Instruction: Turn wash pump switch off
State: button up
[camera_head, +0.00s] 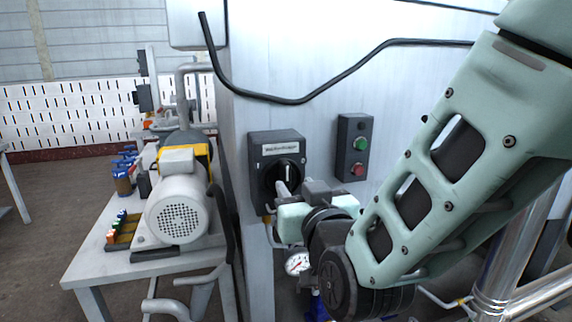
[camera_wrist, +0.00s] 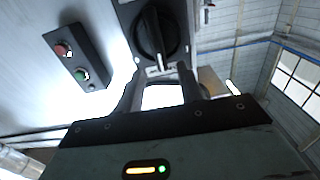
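The wash pump switch is a dark square box (camera_head: 276,148) with a label and a round black rotary knob (camera_head: 288,172), mounted on the pale metal wall. The knob's handle stands about vertical in the head view, with a pale mark on it. My gripper (camera_head: 283,190) is just in front of the knob's lower part and hides some of it. In the wrist view the knob (camera_wrist: 154,34) is beyond my fingertips (camera_wrist: 160,70). The two fingers are spread apart with nothing between them. Whether a fingertip touches the knob I cannot tell.
A button box (camera_head: 353,148) with a green and a red button is on the wall to the right; it also shows in the wrist view (camera_wrist: 75,58). A motor (camera_head: 178,208) sits on a table at left. A gauge (camera_head: 298,263) is below my gripper. A black cable (camera_head: 300,101) runs above.

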aim_at(288, 176)
jog(key=p+x, duration=0.1)
jog(key=x, duration=0.6)
jog(key=shift+w, duration=0.1)
jog(key=shift+f, duration=0.1)
grip_shut()
